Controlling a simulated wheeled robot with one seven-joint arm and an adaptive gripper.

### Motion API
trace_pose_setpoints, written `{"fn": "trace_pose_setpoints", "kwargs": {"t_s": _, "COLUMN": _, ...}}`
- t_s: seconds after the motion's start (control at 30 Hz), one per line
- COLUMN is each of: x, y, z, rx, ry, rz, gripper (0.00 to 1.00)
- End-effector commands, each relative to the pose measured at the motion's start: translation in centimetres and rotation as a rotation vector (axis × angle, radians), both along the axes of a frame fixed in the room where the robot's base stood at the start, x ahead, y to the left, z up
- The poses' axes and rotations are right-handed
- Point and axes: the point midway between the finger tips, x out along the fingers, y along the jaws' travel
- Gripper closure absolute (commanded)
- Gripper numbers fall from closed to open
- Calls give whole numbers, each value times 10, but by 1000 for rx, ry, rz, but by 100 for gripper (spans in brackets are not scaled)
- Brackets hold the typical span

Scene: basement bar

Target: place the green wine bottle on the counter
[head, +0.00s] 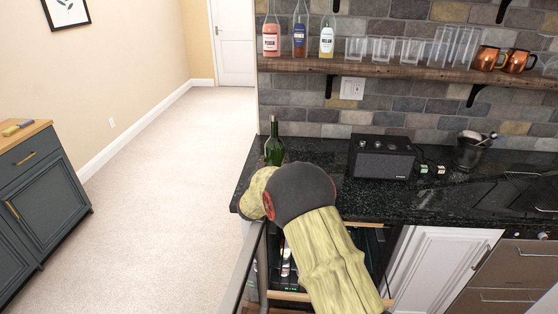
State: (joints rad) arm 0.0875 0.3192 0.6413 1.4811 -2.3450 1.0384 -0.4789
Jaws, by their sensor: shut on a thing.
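The green wine bottle (274,147) is upright near the left end of the black speckled counter (330,158). Its neck and upper body show, but its lower end is hidden behind my arm, so I cannot see whether its base touches the counter. My arm reaches up from the bottom, with its dark joint and yellowish links just in front of the bottle. My gripper's fingers are hidden behind these links, so their hold on the bottle does not show.
A black speaker box (381,157) and a dark bucket (470,152) stand on the counter to the right. A wooden shelf (420,70) with bottles, glasses and copper mugs hangs above. Below my arm is an open cooler (287,270). Carpet lies left.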

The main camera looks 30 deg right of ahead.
Motion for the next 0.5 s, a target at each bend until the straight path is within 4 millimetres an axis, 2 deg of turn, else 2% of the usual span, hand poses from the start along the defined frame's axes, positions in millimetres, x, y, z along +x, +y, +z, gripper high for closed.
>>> {"fn": "trace_pose_setpoints", "kwargs": {"t_s": 0.17, "x": 6, "y": 0, "z": 0, "rx": -3, "ry": -9, "rz": 0, "gripper": 100}}
{"fn": "trace_pose_setpoints", "kwargs": {"t_s": 0.5, "x": 9, "y": 0, "z": -35, "rx": -3, "ry": -7, "rz": 0, "gripper": 100}}
